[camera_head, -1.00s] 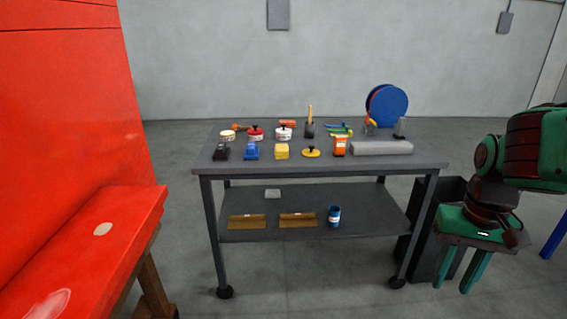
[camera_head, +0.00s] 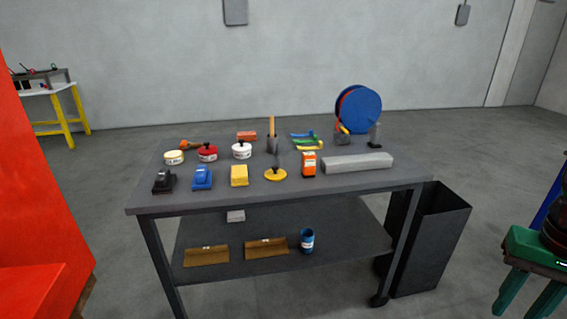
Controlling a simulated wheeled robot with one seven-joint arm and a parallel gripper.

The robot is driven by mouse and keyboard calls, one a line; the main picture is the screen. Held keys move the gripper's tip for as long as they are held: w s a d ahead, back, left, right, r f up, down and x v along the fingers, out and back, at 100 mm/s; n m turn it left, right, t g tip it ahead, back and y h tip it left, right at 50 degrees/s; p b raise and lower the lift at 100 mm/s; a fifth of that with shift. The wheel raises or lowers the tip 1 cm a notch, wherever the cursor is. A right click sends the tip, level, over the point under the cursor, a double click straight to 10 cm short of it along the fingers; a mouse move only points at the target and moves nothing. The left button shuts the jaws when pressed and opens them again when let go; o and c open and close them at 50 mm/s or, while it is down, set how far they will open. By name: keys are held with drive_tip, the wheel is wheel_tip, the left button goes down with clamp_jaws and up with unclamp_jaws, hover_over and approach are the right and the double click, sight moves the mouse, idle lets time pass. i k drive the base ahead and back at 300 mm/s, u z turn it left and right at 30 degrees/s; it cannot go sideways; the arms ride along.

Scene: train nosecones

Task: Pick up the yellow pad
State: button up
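A round yellow pad (camera_head: 276,175) with a dark knob lies on the front part of the grey cart's top (camera_head: 330,192). To its left is a yellow block (camera_head: 239,176). I cannot tell for sure which of the two the task calls the pad. My green gripper (camera_head: 518,308) is at the lower right edge, partly cut off. Its two fingers point down and stand apart, with nothing seen between them. It is to the right of the cart, well away from both yellow things.
Beside the yellow things are a blue tool (camera_head: 202,178), an orange box (camera_head: 308,163) and a grey bar (camera_head: 357,163). Red and white pots (camera_head: 242,150) stand behind. A dark bin (camera_head: 435,245) stands right of the cart. A large red body (camera_head: 35,220) is at left.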

sight(239, 174)
drive_tip(key=z, duration=0.05)
drive_tip(key=i, duration=0.8)
drive_tip(key=u, duration=0.65)
drive_tip(key=i, duration=0.4)
drive_tip(key=u, duration=0.35)
